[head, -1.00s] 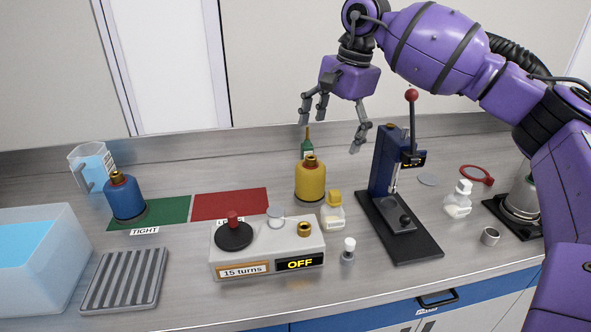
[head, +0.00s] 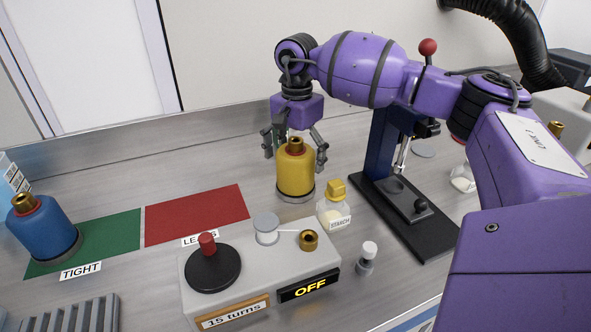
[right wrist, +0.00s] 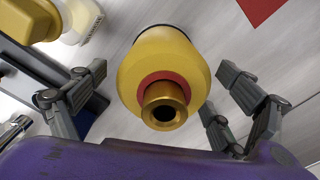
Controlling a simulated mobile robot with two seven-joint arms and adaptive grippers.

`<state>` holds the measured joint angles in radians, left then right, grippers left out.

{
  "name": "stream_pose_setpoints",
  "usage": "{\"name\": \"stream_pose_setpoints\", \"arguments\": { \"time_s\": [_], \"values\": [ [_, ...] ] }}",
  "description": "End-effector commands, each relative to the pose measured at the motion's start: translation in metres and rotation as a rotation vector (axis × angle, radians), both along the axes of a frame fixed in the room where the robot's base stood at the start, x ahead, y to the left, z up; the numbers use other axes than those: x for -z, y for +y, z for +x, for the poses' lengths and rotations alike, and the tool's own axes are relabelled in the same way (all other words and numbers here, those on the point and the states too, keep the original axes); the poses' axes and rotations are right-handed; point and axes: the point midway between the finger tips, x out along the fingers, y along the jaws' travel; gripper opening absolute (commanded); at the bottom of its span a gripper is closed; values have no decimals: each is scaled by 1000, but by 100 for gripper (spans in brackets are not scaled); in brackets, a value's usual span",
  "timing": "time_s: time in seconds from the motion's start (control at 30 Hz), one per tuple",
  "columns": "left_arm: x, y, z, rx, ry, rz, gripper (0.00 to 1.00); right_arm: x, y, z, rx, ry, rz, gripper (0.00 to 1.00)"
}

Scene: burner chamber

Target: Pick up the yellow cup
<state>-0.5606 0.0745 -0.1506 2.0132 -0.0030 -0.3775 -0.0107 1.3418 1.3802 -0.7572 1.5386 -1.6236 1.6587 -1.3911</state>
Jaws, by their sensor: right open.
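The yellow cup (head: 296,170) is a yellow cylinder with a red ring and a brass neck on top. It stands upright on the counter behind the grey box, on a dark base. My right gripper (head: 295,152) is open above and around its upper part, with fingers on both sides. In the right wrist view the cup (right wrist: 165,70) shows from above, between the open fingers (right wrist: 165,100), with gaps on both sides. The left gripper is not in view.
The grey control box (head: 250,270) reading OFF stands in front. A blue press (head: 385,150) stands further right. The red mat (head: 196,214) and blue cylinder (head: 42,228) are left.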

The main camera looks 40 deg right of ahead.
Motion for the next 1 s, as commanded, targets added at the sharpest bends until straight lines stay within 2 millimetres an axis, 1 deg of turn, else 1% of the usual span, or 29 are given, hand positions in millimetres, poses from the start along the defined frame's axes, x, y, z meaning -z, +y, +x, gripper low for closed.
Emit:
{"name": "stream_pose_setpoints", "arguments": {
  "time_s": [0.1, 0.17, 0.4, 0.77, 1.0],
  "values": [
    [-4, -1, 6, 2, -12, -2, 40, 13, 0, 0, 0, -1, 0, 92],
    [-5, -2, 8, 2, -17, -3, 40, 18, 0, 0, -1, -1, 0, 92],
    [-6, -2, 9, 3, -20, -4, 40, 20, 0, 0, -1, -1, 0, 92],
    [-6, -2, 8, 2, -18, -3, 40, 19, 0, 0, -1, 0, 0, 44],
    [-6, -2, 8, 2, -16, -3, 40, 17, 0, 1, 0, -4, 0, 44]
  ]
}}
